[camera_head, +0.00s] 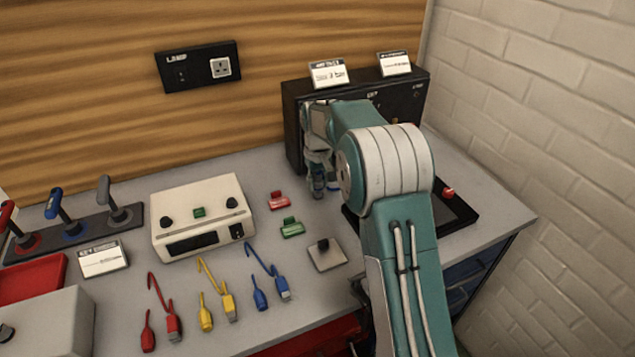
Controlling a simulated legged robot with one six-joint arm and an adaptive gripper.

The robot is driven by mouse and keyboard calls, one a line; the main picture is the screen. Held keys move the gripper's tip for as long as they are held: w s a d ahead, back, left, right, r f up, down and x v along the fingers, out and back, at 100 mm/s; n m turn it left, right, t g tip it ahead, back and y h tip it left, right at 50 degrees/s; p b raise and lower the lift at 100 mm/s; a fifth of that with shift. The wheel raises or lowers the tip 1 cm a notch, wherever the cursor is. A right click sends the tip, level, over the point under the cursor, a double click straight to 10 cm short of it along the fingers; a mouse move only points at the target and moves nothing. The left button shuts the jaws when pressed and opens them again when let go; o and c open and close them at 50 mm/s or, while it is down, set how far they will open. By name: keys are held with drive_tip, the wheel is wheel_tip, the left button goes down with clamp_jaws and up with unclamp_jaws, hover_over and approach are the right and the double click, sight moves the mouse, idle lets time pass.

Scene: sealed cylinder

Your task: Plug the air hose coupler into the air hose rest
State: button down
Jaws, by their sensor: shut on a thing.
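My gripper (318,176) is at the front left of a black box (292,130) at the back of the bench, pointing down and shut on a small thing. That thing, which I take for the air hose coupler, is mostly hidden by the fingers and too small to make out. My arm covers much of the black box's front. I cannot pick out the air hose rest in this view; it may be behind my arm.
Left of my gripper are a red block (279,201), a green block (292,228) and a cream box (200,212). A grey plate with a black knob (326,255) lies nearer. A black tray (460,212) with a red knob is to the right. Coloured cables lie in front.

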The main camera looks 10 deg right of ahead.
sight(318, 174)
drive_tip(key=shift+f, duration=0.55)
idle(0.4)
drive_tip(key=shift+c, duration=1.3)
unclamp_jaws()
wheel_tip(318, 174, up, 11)
drive_tip(key=shift+w, duration=0.1)
drive_tip(key=shift+r, duration=0.45)
